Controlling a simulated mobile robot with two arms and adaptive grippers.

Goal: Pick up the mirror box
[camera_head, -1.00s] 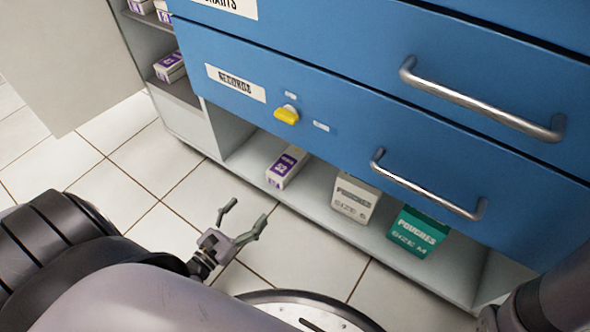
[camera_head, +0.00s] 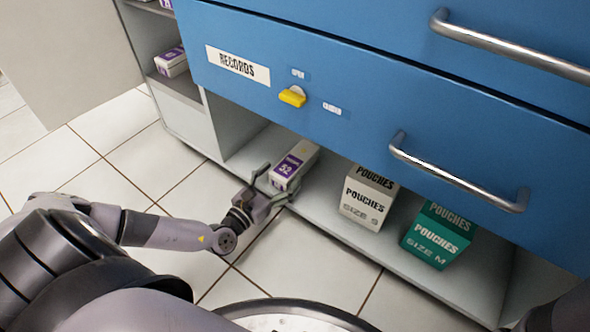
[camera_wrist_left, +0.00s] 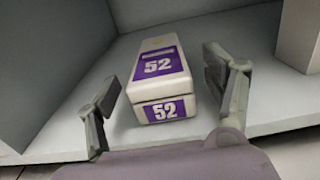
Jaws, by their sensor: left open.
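A white box with purple labels reading 52 (camera_head: 294,165) lies on the bottom shelf of the blue cabinet. I cannot read the word "mirror" on it. My left gripper (camera_head: 270,184) is at its near end, with one finger on each side. In the left wrist view the same box (camera_wrist_left: 160,82) lies between the open fingers of my left gripper (camera_wrist_left: 170,90), its 52 end facing me. Gaps show beside the box, so the fingers do not appear closed on it. My right gripper is not in view.
Another purple-labelled box (camera_head: 171,62) sits upper left.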

